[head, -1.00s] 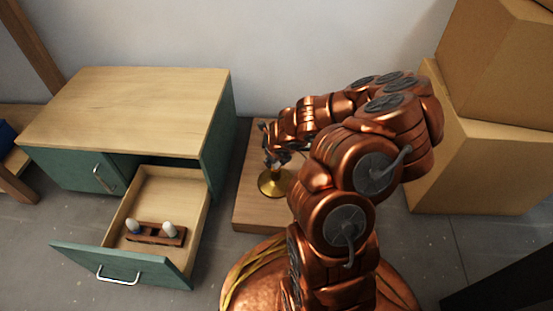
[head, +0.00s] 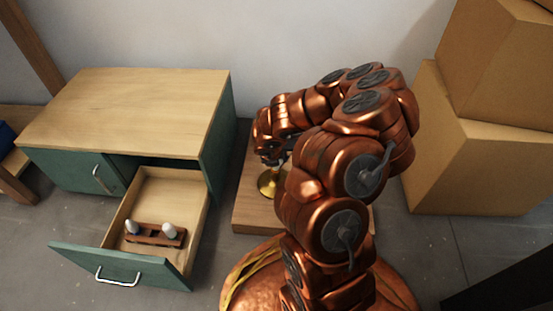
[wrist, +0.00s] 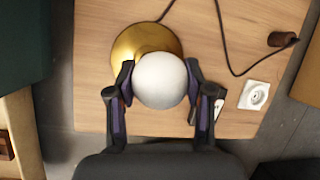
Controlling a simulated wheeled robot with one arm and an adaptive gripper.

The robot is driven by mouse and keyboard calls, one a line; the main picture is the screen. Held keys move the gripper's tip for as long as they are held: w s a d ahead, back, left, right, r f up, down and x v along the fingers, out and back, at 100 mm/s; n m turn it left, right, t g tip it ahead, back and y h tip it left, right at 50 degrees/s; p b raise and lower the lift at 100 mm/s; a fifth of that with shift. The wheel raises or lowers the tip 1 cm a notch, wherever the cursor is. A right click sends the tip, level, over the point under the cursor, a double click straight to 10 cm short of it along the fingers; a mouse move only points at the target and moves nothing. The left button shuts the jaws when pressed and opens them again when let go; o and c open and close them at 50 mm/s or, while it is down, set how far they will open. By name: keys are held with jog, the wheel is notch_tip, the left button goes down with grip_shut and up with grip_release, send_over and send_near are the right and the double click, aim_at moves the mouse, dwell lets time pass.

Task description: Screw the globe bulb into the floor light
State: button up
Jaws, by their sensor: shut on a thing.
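The white globe bulb (wrist: 161,80) is between the two fingers of my gripper (wrist: 159,82) in the wrist view, and the gripper is shut on it. The floor light's round brass base (wrist: 138,45) shows behind the bulb, offset to the upper left. The bulb hides the light's socket, so I cannot tell whether they touch. In the head view the brass base (head: 268,184) stands on a wooden board (head: 248,217). My gripper (head: 272,157) is just above the base there, mostly hidden by my arm, and the bulb cannot be made out.
A green cabinet (head: 130,100) has an open drawer (head: 178,190) holding a wooden rack (head: 155,235) with two bulbs. Cardboard boxes (head: 480,165) stand at right. On the board are a dark cord (wrist: 222,35), a brown block (wrist: 282,39) and a white wall-type outlet (wrist: 257,95).

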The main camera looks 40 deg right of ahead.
jog(key=shift+a+f+m+g+h, duration=0.15)
jog(key=shift+m+g, duration=0.1)
jog(key=shift+m, duration=0.5)
jog(key=shift+a+r+m+g+h, duration=0.15)
jog(key=shift+m+g, duration=0.15)
jog(key=shift+m, duration=0.5)
jog(key=shift+a+f+m+g, duration=0.15)
jog(key=shift+m+g, duration=0.1)
jog(key=shift+m, duration=0.5)
jog(key=shift+w, duration=0.1)
jog(key=o, duration=1.1)
jog(key=shift+c, duration=0.2)
jog(key=o, duration=0.3)
jog(key=shift+d, duration=0.1)
jog(key=shift+o, duration=0.6)
jog(key=shift+d, duration=0.25)
jog(key=n+t, duration=0.1)
jog(key=n, duration=0.2)
jog(key=shift+d+r+p, duration=0.1)
jog(key=shift+r+p, duration=0.1)
jog(key=shift+p, duration=0.15)
jog(key=n+t+y, duration=0.1)
jog(key=n, duration=0.1)
jog(key=n+p, duration=0.1)
jog(key=n, duration=0.2)
jog(key=shift+t+y, duration=0.4)
